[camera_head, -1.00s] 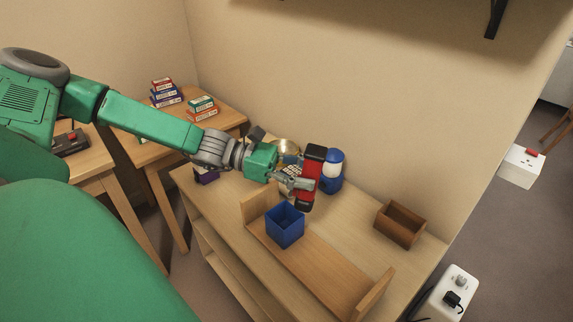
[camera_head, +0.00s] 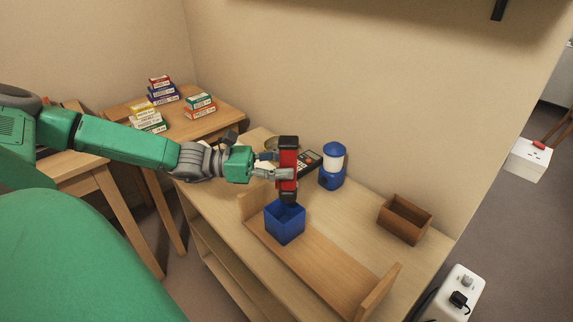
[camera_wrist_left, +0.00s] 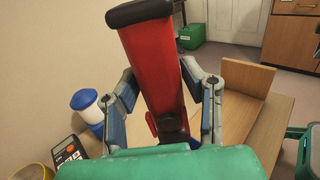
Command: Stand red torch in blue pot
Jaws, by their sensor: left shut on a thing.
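The red torch (camera_head: 288,163) with black ends is held upright in my left gripper (camera_head: 284,174). The gripper is shut on its red body, which also fills the middle of the left wrist view (camera_wrist_left: 155,68). The open-topped blue pot (camera_head: 285,227) stands on a wooden tray with raised ends. The torch's lower black end is just above the back rim of the pot, seemingly outside it; the exact gap cannot be told. My right gripper is not in view.
A blue and white lantern (camera_head: 332,166) and a calculator (camera_head: 309,160) are just behind the torch. A brown wooden box (camera_head: 405,219) is at right. The wooden tray (camera_head: 318,265) is bare right of the pot. Stacks of card boxes (camera_head: 162,90) lie on the far table.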

